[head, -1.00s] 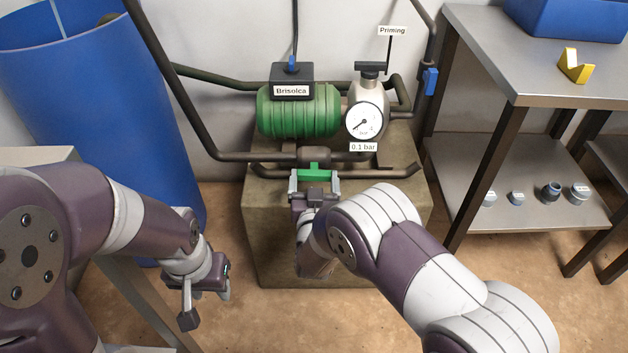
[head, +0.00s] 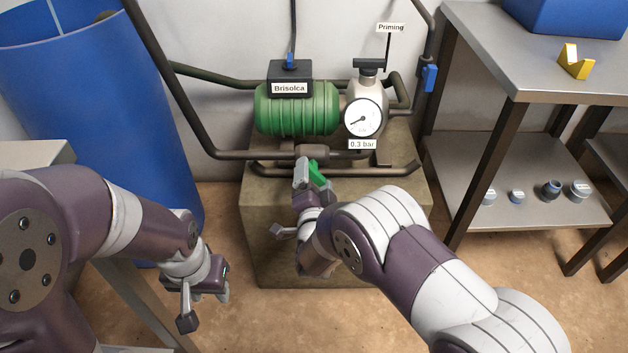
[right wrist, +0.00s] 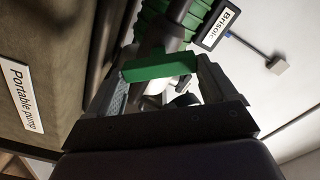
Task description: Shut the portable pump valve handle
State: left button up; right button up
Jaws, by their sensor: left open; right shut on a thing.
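The green valve handle (head: 318,173) sits on the pipe in front of the green pump (head: 297,108). In the head view it slants down to the right. My right gripper (head: 311,178) is shut on it; in the right wrist view the handle (right wrist: 160,68) spans between the two fingers. My left gripper (head: 205,300) is open and empty at the lower left, well away from the valve. The gauge (head: 362,118) stands right of the pump, with a label reading 0.3 bar (head: 362,144).
Dark pipes (head: 210,142) run around the pump on a stone block (head: 262,225). A blue barrel (head: 95,120) stands at left. A steel table (head: 545,85) at right has small fittings on its lower shelf. A "Portable pump" label (right wrist: 21,93) shows in the right wrist view.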

jog(key=m, duration=0.1)
jog(key=m+b, duration=0.1)
jog(key=m, duration=0.1)
jog(key=shift+f+m, duration=0.25)
jog(key=shift+m, duration=0.05)
jog(key=shift+m+b, duration=0.85)
jog(key=shift+m, duration=1.15)
jog(key=shift+s, duration=0.1)
jog(key=shift+d, duration=0.1)
jog(key=o, duration=0.8)
jog(key=shift+o, duration=0.2)
